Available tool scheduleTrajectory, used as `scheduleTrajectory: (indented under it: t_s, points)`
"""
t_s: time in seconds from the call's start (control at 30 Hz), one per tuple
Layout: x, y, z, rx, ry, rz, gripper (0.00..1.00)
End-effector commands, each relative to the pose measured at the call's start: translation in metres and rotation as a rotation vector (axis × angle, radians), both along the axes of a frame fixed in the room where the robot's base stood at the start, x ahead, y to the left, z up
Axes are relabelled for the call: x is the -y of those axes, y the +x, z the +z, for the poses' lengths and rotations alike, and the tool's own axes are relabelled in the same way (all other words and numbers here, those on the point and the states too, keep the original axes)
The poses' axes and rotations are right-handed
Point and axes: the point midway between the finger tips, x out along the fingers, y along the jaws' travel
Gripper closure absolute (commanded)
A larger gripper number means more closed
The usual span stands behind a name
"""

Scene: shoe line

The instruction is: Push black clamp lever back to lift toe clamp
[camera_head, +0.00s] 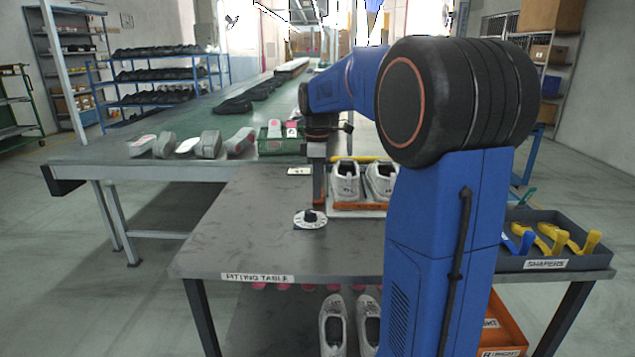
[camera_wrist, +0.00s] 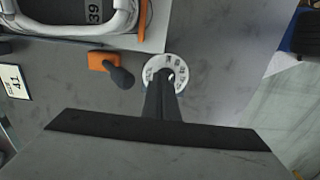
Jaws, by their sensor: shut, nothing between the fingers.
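The black clamp lever (camera_wrist: 122,77) shows in the wrist view as a rounded dark knob beside an orange block (camera_wrist: 101,61), near the corner of the shoe tray. I cannot make out the toe clamp.
White shoes (camera_head: 345,181) stand in the orange-fronted tray (camera_head: 350,207). The dial (camera_head: 302,221) lies on the fitting table (camera_head: 240,235). A card marked 41 (camera_wrist: 13,81) lies beyond the lever. A shapers bin (camera_head: 545,264) is at right. The table's left part is clear.

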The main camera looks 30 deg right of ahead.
Motion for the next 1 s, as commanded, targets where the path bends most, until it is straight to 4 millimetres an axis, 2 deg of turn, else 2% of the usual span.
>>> scheduleTrajectory:
  t_s: [0.27, 1.0]
  points:
    - [0.001, 0.001, 0.000, 0.000, 0.000, 0.000, 1.00]
    - [0.017, 0.026, 0.000, 0.000, 0.000, -0.001, 1.00]
